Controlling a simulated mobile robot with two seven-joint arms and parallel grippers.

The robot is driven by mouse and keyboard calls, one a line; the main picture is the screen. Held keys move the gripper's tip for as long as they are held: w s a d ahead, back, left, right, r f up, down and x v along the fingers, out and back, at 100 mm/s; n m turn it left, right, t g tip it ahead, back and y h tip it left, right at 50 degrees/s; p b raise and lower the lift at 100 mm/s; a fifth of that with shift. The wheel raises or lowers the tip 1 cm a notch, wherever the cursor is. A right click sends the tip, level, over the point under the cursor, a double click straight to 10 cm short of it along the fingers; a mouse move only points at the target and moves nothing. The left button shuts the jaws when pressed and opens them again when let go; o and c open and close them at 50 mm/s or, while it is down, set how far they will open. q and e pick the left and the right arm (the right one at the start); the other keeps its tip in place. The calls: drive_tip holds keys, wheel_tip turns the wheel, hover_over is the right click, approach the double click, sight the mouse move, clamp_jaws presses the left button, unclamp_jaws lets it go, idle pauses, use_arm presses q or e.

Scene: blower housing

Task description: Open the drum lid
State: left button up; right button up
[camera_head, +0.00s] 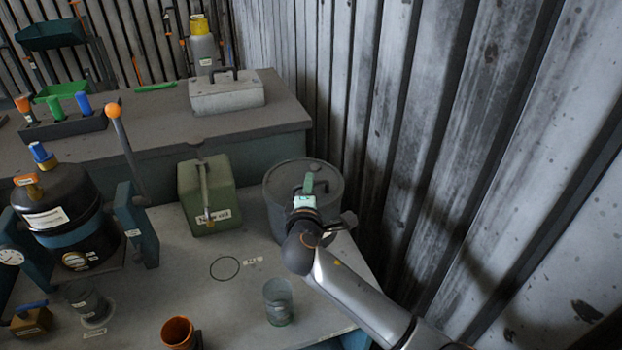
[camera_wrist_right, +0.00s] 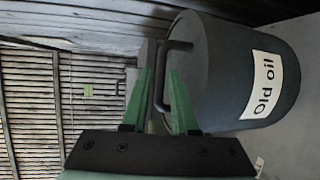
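The dark grey drum (camera_head: 281,214) stands at the table's back right corner, by the wall. Its lid (camera_head: 285,175) lies flat on top and looks closed. The right wrist view shows the drum (camera_wrist_right: 235,75) with an "Old oil" label and a dark bar handle (camera_wrist_right: 159,75) on its lid. My right gripper (camera_head: 308,184) is over the lid. In the wrist view its green fingers (camera_wrist_right: 160,78) stand apart on either side of the handle bar, with gaps showing; contact is not clear. My arm hides part of the drum in the head view. My left gripper is not in view.
A green canister (camera_head: 209,197) stands left of the drum. A clear cup (camera_head: 278,302) and an orange cup (camera_head: 178,334) stand at the table's front. A black blower-like vessel (camera_head: 62,215) is at left. The corrugated wall (camera_head: 450,130) is close on the right.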

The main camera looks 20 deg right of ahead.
sight(303, 176)
drive_tip(key=shift+x, duration=2.35)
drive_tip(key=shift+c, duration=0.4)
clamp_jaws()
